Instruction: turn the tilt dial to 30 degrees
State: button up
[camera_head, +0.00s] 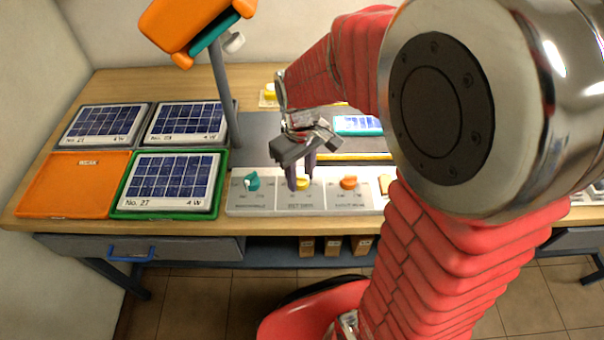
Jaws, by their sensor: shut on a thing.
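A pale control panel (273,205) lies at the front of the bench and carries a teal dial (252,181), a yellow dial (303,183) and an orange dial (348,183) in a row. The small print under the dials is too blurred to read, so I cannot tell by label which one is the tilt dial. My gripper (301,182) points down at the middle, yellow dial and is shut on it. Its fingers partly hide the dial, and I cannot read the dial's angle.
An orange lamp (190,25) on a grey post (223,90) rises behind the dials.

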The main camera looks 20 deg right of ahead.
jog(key=m, duration=0.8)
jog(key=shift+m, duration=0.3)
jog(key=m, duration=1.8)
jog(key=shift+d, duration=0.1)
jog(key=m, duration=0.4)
jog(key=shift+m, duration=2.2)
